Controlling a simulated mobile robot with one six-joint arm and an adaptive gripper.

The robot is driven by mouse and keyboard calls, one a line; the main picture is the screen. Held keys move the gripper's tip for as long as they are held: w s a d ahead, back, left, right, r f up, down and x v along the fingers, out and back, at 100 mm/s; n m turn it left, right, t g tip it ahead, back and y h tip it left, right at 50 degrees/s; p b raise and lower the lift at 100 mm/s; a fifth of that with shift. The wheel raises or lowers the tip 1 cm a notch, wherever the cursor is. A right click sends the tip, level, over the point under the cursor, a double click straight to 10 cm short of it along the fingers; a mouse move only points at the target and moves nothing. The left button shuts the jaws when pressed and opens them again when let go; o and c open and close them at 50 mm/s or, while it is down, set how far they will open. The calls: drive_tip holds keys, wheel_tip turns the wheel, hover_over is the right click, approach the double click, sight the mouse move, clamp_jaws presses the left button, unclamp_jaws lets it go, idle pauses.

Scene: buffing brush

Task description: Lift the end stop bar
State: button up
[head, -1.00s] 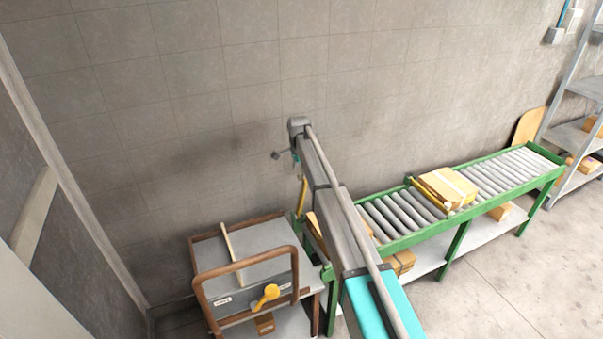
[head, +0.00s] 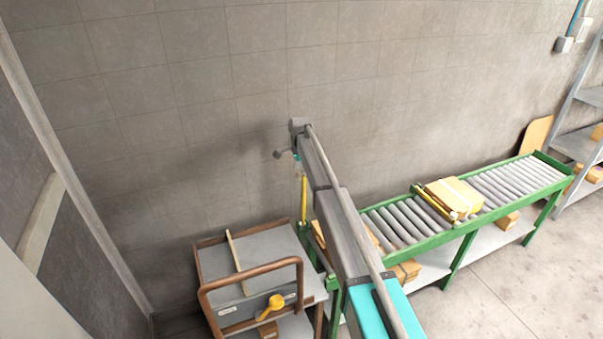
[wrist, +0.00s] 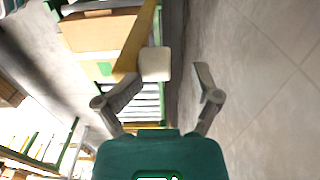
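The end stop bar (head: 303,198) is yellow and stands nearly upright at the left end of the green roller conveyor. In the wrist view the yellow bar (wrist: 136,45) runs slantwise, with a pale block (wrist: 155,64) at its near end. My gripper (wrist: 170,80) has its two fingers spread, with the pale block just ahead between them; a gap shows on the right, and contact on the left cannot be told. In the head view my gripper (head: 298,163) is small, just above the bar's top. My arm hides the conveyor's near left end.
The conveyor (head: 420,236) carries a cardboard box (head: 455,197) with a yellow stick beside it. A cart (head: 250,287) with a brown frame and a yellow lever (head: 271,306) stands left of it. A grey shelf rack (head: 575,145) is at right. Floor is clear at front right.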

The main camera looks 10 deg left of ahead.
drive_tip(key=w+a+r+p, duration=0.3)
drive_tip(key=w+a, duration=0.1)
drive_tip(key=w, duration=0.3)
drive_tip(key=shift+a+r, duration=0.25)
drive_tip(key=shift+a, duration=0.05)
idle(0.9)
drive_tip(key=shift+c, duration=0.3)
